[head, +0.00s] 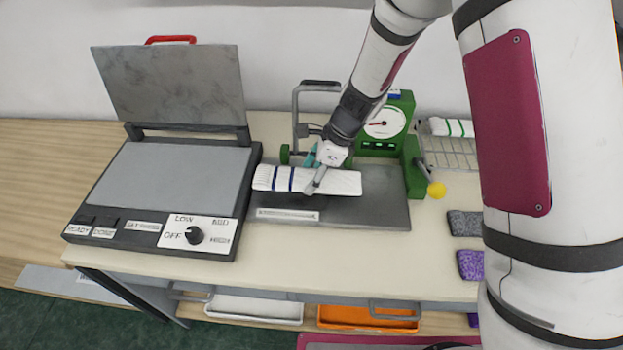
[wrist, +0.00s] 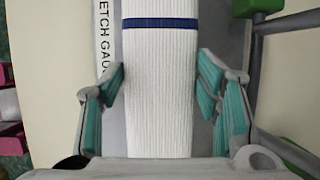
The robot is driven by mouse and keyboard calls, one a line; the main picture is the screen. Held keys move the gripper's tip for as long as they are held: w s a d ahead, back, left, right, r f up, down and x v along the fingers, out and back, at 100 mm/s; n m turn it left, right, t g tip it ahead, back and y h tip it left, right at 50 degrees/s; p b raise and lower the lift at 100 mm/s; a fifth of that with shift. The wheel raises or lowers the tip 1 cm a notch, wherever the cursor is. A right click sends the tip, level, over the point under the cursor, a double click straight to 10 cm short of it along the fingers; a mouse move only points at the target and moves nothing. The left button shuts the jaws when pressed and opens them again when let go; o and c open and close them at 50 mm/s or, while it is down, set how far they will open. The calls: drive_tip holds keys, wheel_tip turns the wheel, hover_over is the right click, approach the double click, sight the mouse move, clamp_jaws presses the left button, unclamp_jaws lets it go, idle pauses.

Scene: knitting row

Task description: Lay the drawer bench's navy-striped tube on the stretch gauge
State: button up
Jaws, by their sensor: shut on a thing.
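The navy-striped tube (head: 344,183), white and ribbed with navy bands near its left end, lies lengthwise over the grey bed of the stretch gauge (head: 385,208). I cannot tell whether it touches the bed or is just above it. My gripper (head: 318,176) is shut on the tube near its middle, from above. In the wrist view the tube (wrist: 158,90) runs between the teal finger pads of my gripper (wrist: 160,85), with one navy band ahead of them. The gauge's lettered edge (wrist: 104,45) shows beside it. The gauge's green dial housing (head: 384,122) stands behind.
A press with its lid raised (head: 175,175) stands left, close to the gauge. A wire basket (head: 450,150) holds a green-striped tube (head: 452,127) at right. Grey (head: 464,223) and purple (head: 470,264) patterned pieces lie at front right. White (head: 255,309) and orange (head: 365,318) trays sit below the bench.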

drive_tip(key=shift+w+a+f, duration=0.15)
drive_tip(key=shift+w, duration=0.4)
drive_tip(key=shift+f, duration=1.65)
drive_tip(key=shift+f, duration=0.15)
drive_tip(key=o, duration=0.9)
